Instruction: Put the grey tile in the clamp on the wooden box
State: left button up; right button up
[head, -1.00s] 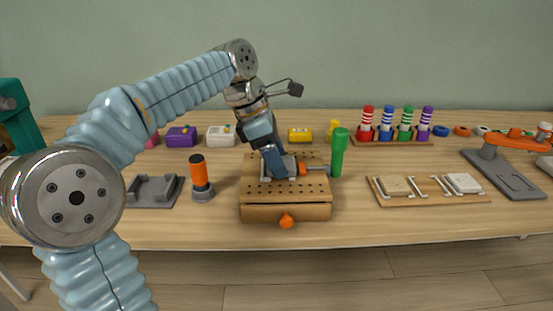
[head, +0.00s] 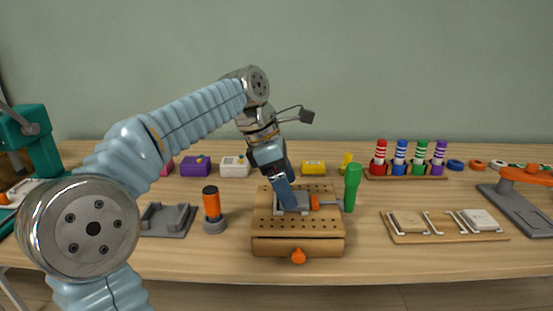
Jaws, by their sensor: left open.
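The wooden box (head: 298,246) stands on the workbench, with rows of holes in its top and an orange knob in front. The clamp (head: 314,203), with grey and orange parts and a green handle (head: 352,187), is on top of the box. My left gripper (head: 287,207) points down at the clamp, open, and covers part of it. Grey surfaces show beside the fingers, but I cannot tell the grey tile from the clamp's own grey parts. My right gripper is not in view.
Striped pegs (head: 400,152) stand behind.

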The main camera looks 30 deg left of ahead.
pick_arm(q)
jog(key=p+v, duration=0.1)
jog(key=v, duration=0.9)
jog(key=shift+s, duration=0.1)
